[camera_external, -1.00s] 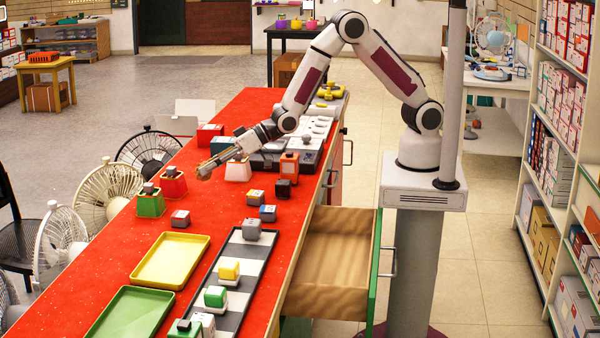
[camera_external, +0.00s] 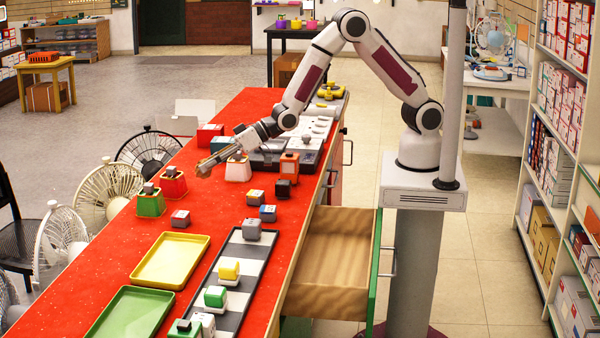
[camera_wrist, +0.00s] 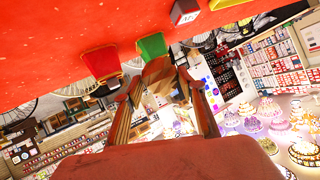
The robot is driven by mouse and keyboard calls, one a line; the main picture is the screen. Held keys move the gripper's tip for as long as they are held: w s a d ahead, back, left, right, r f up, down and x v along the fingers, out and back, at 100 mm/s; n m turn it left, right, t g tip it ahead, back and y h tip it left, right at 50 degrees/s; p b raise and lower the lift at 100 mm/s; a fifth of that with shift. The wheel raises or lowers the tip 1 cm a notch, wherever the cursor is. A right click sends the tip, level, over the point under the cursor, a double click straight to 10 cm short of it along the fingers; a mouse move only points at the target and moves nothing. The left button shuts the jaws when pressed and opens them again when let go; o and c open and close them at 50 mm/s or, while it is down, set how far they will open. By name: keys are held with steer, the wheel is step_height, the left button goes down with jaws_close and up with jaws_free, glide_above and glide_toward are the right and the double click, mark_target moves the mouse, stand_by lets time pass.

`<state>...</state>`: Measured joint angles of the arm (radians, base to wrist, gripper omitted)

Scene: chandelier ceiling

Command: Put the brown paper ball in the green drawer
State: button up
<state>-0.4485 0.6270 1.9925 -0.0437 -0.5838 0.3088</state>
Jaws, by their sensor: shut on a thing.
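My gripper (camera_external: 208,163) is shut on a small brown paper ball (camera_external: 203,173), held low over the red counter at its far-left part. In the wrist view the ball (camera_wrist: 157,72) shows between the tips of my gripper (camera_wrist: 162,84). I cannot tell whether the ball touches the counter. The green drawer (camera_external: 373,275) is pulled open from the right side of the counter, below its top. Its wooden inside (camera_external: 333,250) looks empty. The drawer lies to the right of and nearer the camera than my gripper.
On the red counter (camera_external: 125,240) stand a green holder (camera_external: 150,205), a red holder (camera_external: 173,184), a white holder (camera_external: 237,172) and several small cubes. A yellow tray (camera_external: 170,262), a green tray (camera_external: 130,313) and a checkered board (camera_external: 235,262) lie nearer the camera.

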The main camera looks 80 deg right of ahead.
mark_target(324, 275)
steer(key=shift+r, duration=0.65)
steer(key=r, duration=0.4)
steer(key=shift+s+a, duration=0.3)
steer(key=shift+s, duration=0.05)
steer(key=s+a+n+g+y, duration=0.25)
steer(key=s+a+n, duration=0.2)
steer(key=s, duration=0.75)
steer(key=s+a+n+g+y, duration=0.25)
steer(key=s+a+g, duration=0.2)
steer(key=s, duration=0.75)
steer(key=s+a+n+g+y, duration=0.2)
steer(key=s+a+n, duration=0.25)
steer(key=s, duration=0.75)
step_height(324, 275, down, 21)
steer(key=shift+w, duration=0.2)
steer(key=shift+f+m, duration=0.2)
steer(key=shift+m, duration=0.05)
steer(key=shift+f, duration=2.75)
steer(key=shift+f, duration=2.1)
